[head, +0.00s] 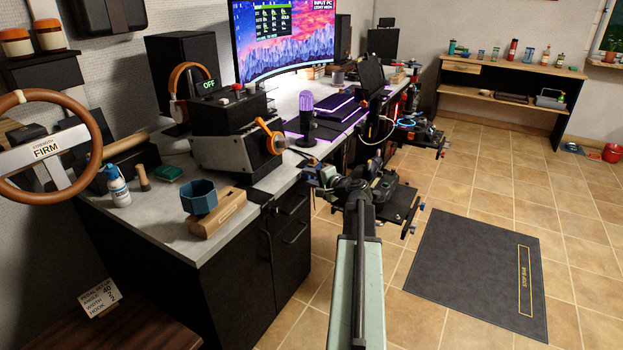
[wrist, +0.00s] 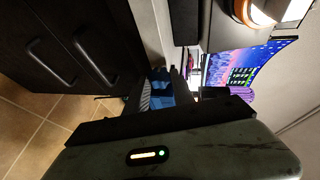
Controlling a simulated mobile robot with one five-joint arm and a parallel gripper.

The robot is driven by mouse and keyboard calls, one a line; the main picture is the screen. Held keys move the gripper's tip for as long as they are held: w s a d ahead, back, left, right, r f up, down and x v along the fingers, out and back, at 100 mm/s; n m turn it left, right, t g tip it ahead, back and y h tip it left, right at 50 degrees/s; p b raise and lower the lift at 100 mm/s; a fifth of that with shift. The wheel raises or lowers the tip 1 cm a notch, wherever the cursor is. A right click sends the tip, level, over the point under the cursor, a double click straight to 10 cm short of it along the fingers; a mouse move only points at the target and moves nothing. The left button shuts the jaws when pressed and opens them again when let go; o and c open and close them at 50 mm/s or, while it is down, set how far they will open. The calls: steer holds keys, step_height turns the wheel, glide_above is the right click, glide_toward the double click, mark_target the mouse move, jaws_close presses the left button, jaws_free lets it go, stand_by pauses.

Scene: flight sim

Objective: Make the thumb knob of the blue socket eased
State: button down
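My gripper (head: 322,178) is at the end of my outstretched arm, in front of the desk's right edge. In the wrist view its fingers (wrist: 162,90) stand to either side of a small blue piece (wrist: 158,94), which may be the blue socket. I cannot tell whether the fingers touch it. No thumb knob can be made out; the piece is dark, small and partly hidden by the gripper. A blue hexagonal cup (head: 199,196) stands on a wooden block (head: 217,217) at the desk's near corner, well left of my gripper.
The grey desk (head: 240,208) has dark cabinets (head: 287,240) below. A black box with an orange-handled lever (head: 268,138) stands on it. Dark rig parts (head: 400,200) lie just right of my gripper. A dark mat (head: 470,275) lies on the open tiled floor at right.

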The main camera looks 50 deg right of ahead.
steer(key=g+p, duration=0.1)
steer(key=p, duration=0.2)
steer(key=r+g+p, duration=0.1)
steer(key=p, duration=0.2)
steer(key=n+g+p, duration=0.1)
steer(key=g+p, duration=0.1)
steer(key=p, duration=0.1)
steer(key=shift+w+a+r, duration=0.1)
steer(key=shift+w+r, duration=0.1)
steer(key=shift+w, duration=0.1)
steer(key=shift+f+g, duration=0.25)
steer(key=shift+g, duration=0.05)
steer(key=c, duration=1.1)
jaws_free()
steer(key=shift+o, duration=0.2)
steer(key=shift+s, duration=0.1)
